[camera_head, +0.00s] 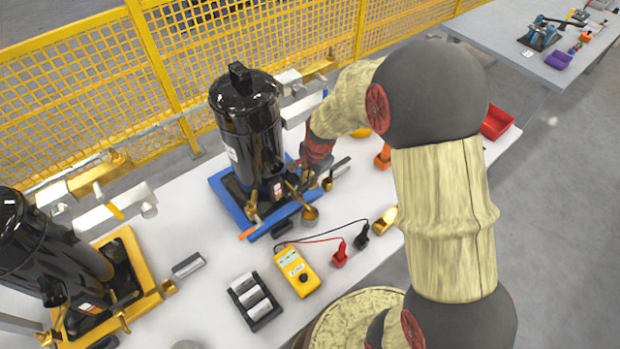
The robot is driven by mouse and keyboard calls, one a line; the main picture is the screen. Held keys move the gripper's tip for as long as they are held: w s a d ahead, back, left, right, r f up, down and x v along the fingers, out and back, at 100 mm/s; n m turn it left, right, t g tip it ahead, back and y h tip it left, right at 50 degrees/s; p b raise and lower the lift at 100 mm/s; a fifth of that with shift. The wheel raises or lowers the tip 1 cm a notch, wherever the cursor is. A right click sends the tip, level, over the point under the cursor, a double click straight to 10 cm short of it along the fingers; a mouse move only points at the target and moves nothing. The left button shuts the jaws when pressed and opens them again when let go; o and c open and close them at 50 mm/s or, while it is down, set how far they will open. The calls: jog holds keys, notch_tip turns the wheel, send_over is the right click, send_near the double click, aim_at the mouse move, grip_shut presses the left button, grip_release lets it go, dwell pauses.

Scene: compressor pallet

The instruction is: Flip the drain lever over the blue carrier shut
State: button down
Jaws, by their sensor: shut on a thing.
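The blue carrier (222,203) stands on the white table in the middle of the camera_head view and holds an upright black cylinder (250,125). Brass fittings sit at its front and right side, one of them a round brass cup (310,214). An orange-tipped handle (247,233) sticks out at the front corner. My gripper (305,184) reaches down from the upper right to the brass fittings at the carrier's right side. It is small and partly hidden, and is shut on what seems to be the drain lever there. The lever's exact angle cannot be made out.
A yellow carrier (147,303) with another black cylinder (45,255) stands at left. A yellow meter (297,271) with red and black leads and a black tray (254,301) lie in front. A red bin (496,122) is at right. Yellow fencing (75,95) runs behind.

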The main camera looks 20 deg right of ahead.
dwell(0.3)
jog(key=c, duration=1.9)
grip_release()
jog(key=shift+r, duration=0.1)
notch_tip(320, 180, up, 12)
jog(key=s, duration=0.2)
jog(key=shift+d+f, duration=0.2)
jog(key=shift+d, duration=0.15)
jog(key=shift+s, duration=0.1)
